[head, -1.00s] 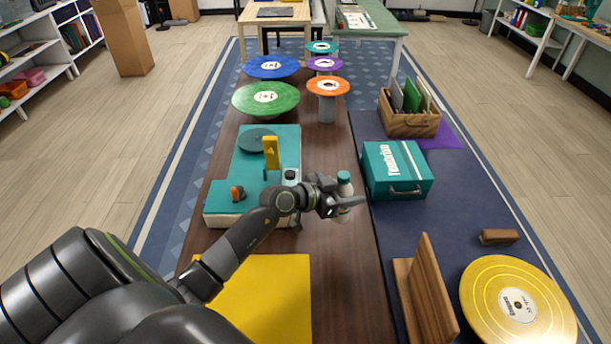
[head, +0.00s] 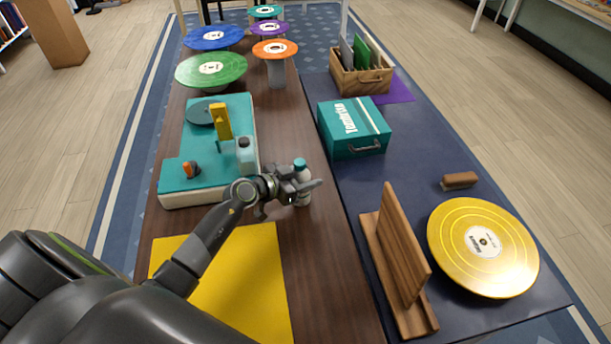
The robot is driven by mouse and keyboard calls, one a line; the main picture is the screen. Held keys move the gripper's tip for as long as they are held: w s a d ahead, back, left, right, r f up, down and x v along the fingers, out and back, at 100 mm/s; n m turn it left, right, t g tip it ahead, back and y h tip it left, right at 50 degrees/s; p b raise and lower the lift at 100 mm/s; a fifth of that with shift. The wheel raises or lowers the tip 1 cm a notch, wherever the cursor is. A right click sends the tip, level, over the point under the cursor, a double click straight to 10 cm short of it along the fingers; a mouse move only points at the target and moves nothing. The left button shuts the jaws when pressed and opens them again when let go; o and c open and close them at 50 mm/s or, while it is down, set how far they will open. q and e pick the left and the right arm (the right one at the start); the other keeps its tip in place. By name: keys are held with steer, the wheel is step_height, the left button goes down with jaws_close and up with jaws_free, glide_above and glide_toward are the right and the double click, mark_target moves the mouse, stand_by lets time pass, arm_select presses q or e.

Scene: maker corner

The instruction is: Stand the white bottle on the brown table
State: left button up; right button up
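The white bottle (head: 303,196) with a teal cap is upright, over the right part of the brown table (head: 315,255). My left gripper (head: 304,187) reaches in from the left and its fingers are closed around the bottle's body, below the cap. The fingers hide part of the bottle, and I cannot tell whether its base touches the tabletop. My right gripper is out of view.
A teal record player (head: 222,172) with a pale bottle (head: 246,156) at its corner lies left of my gripper. A yellow sheet (head: 245,285) lies in front. The navy table (head: 400,205) to the right holds a teal case (head: 352,128) and wooden stand (head: 405,245).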

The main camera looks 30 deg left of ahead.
arm_select(q)
steer(key=o, duration=0.4)
steer(key=shift+o, duration=0.2)
steer(key=shift+r, duration=0.1)
steer(key=p+v, duration=0.1)
steer(key=v, duration=1.1)
